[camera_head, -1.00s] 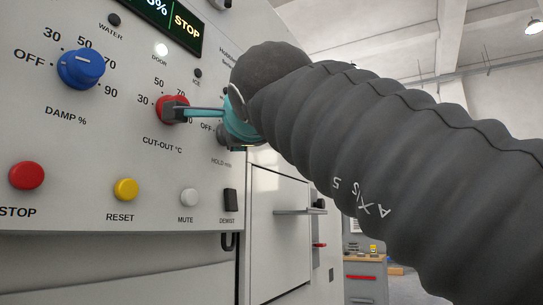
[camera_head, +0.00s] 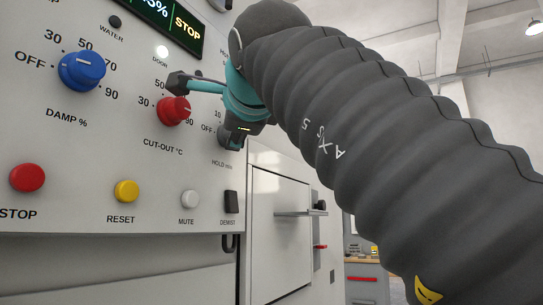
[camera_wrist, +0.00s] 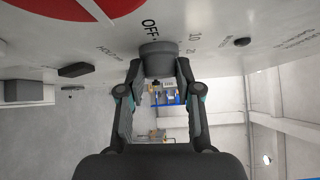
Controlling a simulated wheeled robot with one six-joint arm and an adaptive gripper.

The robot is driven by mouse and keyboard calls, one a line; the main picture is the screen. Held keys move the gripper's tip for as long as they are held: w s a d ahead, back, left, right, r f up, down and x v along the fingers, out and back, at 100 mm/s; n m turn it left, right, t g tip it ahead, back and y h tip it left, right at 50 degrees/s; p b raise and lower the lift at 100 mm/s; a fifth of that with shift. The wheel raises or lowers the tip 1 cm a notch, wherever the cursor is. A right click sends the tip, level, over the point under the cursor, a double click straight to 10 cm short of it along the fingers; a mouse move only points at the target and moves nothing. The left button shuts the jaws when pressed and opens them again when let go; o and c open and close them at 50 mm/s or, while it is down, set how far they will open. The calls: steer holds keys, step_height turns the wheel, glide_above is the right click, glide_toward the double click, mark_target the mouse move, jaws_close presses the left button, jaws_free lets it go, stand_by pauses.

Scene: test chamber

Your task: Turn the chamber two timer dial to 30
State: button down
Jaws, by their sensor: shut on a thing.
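The grey hold-time dial (camera_wrist: 158,58) sits on the white panel between my two fingers in the wrist view. My gripper (camera_wrist: 158,72) is shut on it, one fingertip on each side. The printed OFF and 10 marks show beside the dial; its pointer is hidden or cannot be made out. In the head view my gripper (camera_head: 236,130) covers most of the dial, with the HOLD min label just below. Which chamber this panel belongs to cannot be read.
On the same panel (camera_head: 90,180) are a red CUT-OUT dial (camera_head: 173,110) close at left, a blue DAMP dial (camera_head: 82,70), a red STOP button (camera_head: 27,177), a yellow RESET button (camera_head: 126,190) and a dark DEMIST switch (camera_head: 231,201). Open room lies to the right.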

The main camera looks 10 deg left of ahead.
steer(key=shift+s+r, duration=0.1)
steer(key=shift+r, duration=0.1)
steer(key=c, duration=0.8)
jaws_free()
steer(key=shift+a, duration=0.2)
steer(key=shift+d+f, duration=0.1)
steer(key=shift+s, duration=0.1)
steer(key=v, duration=1.1)
steer(key=shift+s+d, duration=0.2)
steer(key=shift+s, duration=0.15)
